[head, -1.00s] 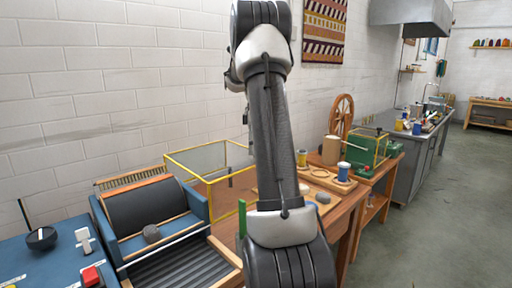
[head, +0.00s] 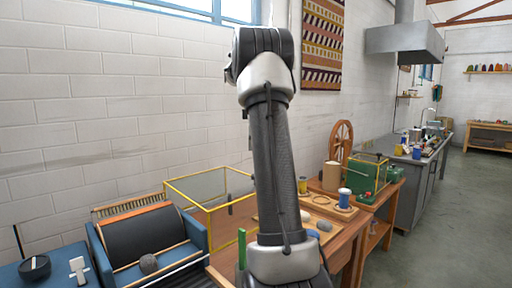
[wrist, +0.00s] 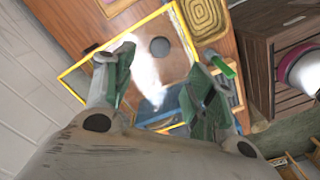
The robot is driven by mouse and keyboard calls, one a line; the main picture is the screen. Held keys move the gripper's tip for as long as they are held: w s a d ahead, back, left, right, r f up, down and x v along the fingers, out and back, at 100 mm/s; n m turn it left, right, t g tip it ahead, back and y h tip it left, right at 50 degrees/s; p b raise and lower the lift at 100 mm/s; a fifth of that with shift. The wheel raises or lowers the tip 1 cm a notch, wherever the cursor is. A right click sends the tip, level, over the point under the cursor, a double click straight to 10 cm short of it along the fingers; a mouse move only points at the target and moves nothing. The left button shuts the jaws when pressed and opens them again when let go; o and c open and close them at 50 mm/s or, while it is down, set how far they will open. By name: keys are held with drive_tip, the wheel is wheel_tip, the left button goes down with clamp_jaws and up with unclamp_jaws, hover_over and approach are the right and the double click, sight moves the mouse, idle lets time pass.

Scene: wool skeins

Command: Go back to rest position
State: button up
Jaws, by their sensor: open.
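My gripper (wrist: 158,88) shows in the wrist view with its two green-padded fingers spread apart and nothing between them. It is above the yellow-framed clear box (wrist: 82,66) on the wooden table. A dark round spot (wrist: 160,47) and a bright glare show between the fingers, inside the frame's outline. In the head view my arm stands upright in the middle, and the gripper itself is out of sight. The yellow-framed box (head: 165,187) is just left of the arm there.
A blue carding machine (head: 97,243) with a dark drum stands at the lower left, a grey lump on it. Right of my arm are a wooden board with spools (head: 345,199), a green machine (head: 365,178) and a spinning wheel (head: 341,137). The floor at right (head: 450,230) is clear.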

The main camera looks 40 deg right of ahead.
idle(0.4)
drive_tip(key=f+m, duration=0.1)
drive_tip(key=m, duration=0.1)
drive_tip(key=f+m, duration=0.2)
drive_tip(key=s+f+m, duration=0.1)
drive_tip(key=shift+a+f+m, duration=0.25)
drive_tip(key=shift+a+m, duration=0.05)
drive_tip(key=shift+m, duration=0.1)
drive_tip(key=s+a+f+m+t, duration=0.1)
drive_tip(key=s+a+t, duration=0.1)
drive_tip(key=s+a, duration=0.9)
drive_tip(key=s+a+f+m+t, duration=0.1)
drive_tip(key=s+a+m+t, duration=0.1)
drive_tip(key=s+a, duration=1)
drive_tip(key=shift+a+f, duration=0.2)
drive_tip(key=shift+a, duration=2.45)
